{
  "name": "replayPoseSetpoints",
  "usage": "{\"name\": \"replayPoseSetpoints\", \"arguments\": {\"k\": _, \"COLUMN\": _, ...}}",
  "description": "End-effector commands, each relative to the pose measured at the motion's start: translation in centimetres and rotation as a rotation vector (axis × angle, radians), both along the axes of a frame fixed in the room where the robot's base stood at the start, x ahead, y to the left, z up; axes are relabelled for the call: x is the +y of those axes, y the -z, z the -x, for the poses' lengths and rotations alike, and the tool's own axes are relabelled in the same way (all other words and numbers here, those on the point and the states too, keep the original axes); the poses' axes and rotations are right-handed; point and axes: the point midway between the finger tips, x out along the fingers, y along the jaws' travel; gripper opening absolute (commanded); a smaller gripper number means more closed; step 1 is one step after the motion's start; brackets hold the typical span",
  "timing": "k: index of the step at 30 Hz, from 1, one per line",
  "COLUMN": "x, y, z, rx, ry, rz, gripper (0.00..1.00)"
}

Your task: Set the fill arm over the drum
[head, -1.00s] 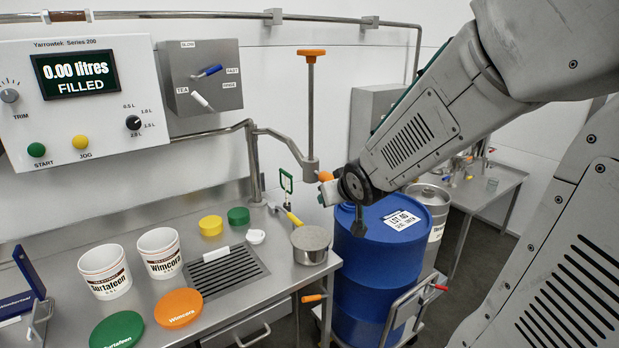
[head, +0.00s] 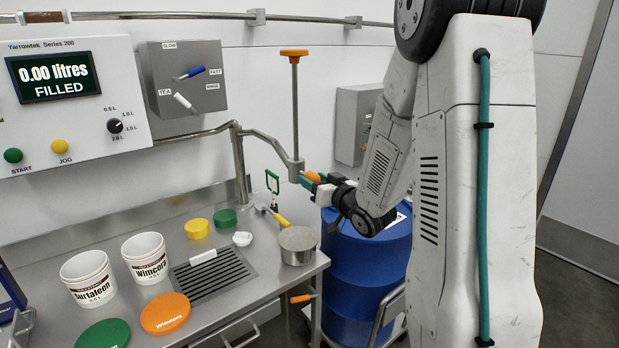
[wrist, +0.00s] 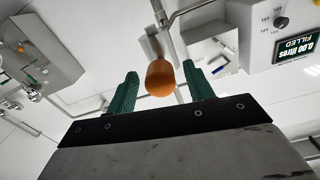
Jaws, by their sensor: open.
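The fill arm (head: 268,140) is a grey jointed pipe reaching from the wall over the bench, with a vertical rod topped by an orange cap (head: 294,53). An orange knob (head: 312,177) sits at its outer end. My gripper (head: 309,181) is at this knob. In the wrist view the knob (wrist: 160,78) stands between the two green fingers of my open gripper (wrist: 160,92), with gaps on both sides. The blue drum (head: 350,262) stands right of the bench, below the gripper and partly hidden by my arm. The fill arm's outer end is near the bench's right edge, left of the drum.
The bench holds two white tubs (head: 146,258), an orange lid (head: 165,314), a green lid (head: 103,334), a drain grate (head: 222,268) and a pot (head: 298,246). A control box (head: 76,105) shows 0.00 litres, FILLED. A trolley handle (head: 388,310) stands beside the drum.

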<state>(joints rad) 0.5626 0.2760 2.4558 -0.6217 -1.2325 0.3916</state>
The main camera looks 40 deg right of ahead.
Motion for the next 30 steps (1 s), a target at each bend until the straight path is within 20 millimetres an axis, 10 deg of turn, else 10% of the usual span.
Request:
{"name": "replayPoseSetpoints", "arguments": {"k": 15, "x": 0.1, "y": 0.0, "z": -2.7, "rx": 0.001, "ry": 0.0, "rz": 0.0, "gripper": 0.52}}
{"name": "replayPoseSetpoints", "arguments": {"k": 21, "x": 0.1, "y": 0.0, "z": -2.7, "rx": 0.001, "ry": 0.001, "rz": 0.0, "gripper": 0.02}}
{"name": "replayPoseSetpoints", "arguments": {"k": 30, "x": 0.0, "y": 0.0, "z": -3.1, "rx": 0.001, "ry": -0.036, "rz": 0.0, "gripper": 0.0}}
